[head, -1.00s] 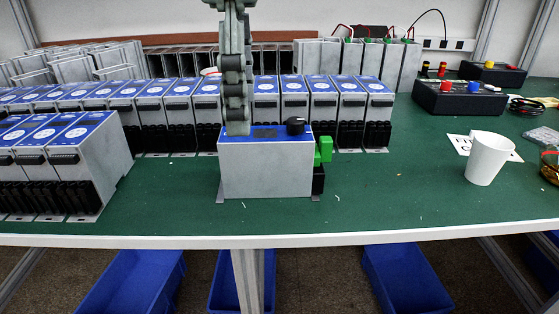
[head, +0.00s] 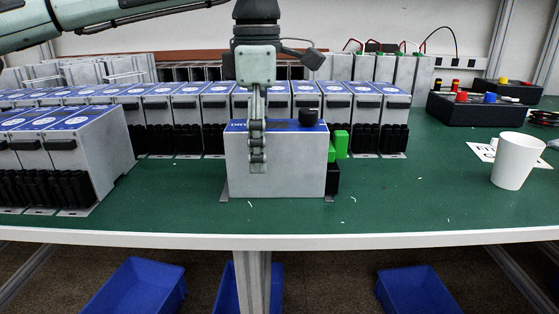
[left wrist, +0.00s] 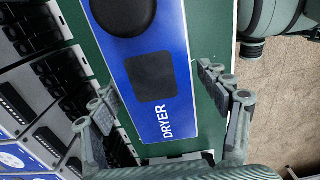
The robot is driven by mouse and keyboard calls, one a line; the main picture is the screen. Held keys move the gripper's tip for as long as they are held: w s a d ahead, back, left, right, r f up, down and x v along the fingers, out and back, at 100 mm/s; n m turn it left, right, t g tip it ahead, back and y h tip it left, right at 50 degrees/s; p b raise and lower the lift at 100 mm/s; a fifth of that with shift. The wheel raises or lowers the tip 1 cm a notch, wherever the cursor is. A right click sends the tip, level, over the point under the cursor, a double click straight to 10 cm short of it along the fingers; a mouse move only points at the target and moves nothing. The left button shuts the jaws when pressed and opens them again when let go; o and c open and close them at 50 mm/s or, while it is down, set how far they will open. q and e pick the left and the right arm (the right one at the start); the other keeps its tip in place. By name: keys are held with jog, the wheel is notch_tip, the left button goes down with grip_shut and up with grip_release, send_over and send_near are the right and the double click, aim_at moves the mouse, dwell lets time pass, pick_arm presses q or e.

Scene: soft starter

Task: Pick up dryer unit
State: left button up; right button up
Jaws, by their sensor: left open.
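The dryer unit (head: 290,168) is a grey box with a blue top, a black knob and green connectors on its right side. It stands upright on the green bench near the front edge. Its blue top, with the word DRYER, shows in the left wrist view (left wrist: 150,60). My left gripper (head: 257,160) points down over the unit, with one finger in front of its front face; the other finger is hidden there. In the left wrist view the open fingers (left wrist: 162,95) lie on either side of the unit, with gaps showing. My right gripper is not in view.
A row of similar blue-topped units (head: 190,100) stands close behind, with another group (head: 75,150) at left. A white cup (head: 515,160) and black control boxes (head: 475,108) are at right. The bench is clear between the unit and the cup.

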pick_arm(q)
jog(key=shift+f, duration=1.35)
jog(key=shift+r, duration=0.1)
jog(key=c, duration=1.7)
jog(key=shift+c, duration=0.2)
jog(key=shift+r, duration=0.5)
jog(key=s+a+r, duration=0.6)
jog(key=a+r, duration=0.3)
jog(key=r, duration=0.1)
jog(key=shift+s+a+b, duration=0.3)
jog(key=shift+b, duration=0.1)
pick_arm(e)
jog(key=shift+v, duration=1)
pick_arm(q)
jog(key=shift+w, duration=0.1)
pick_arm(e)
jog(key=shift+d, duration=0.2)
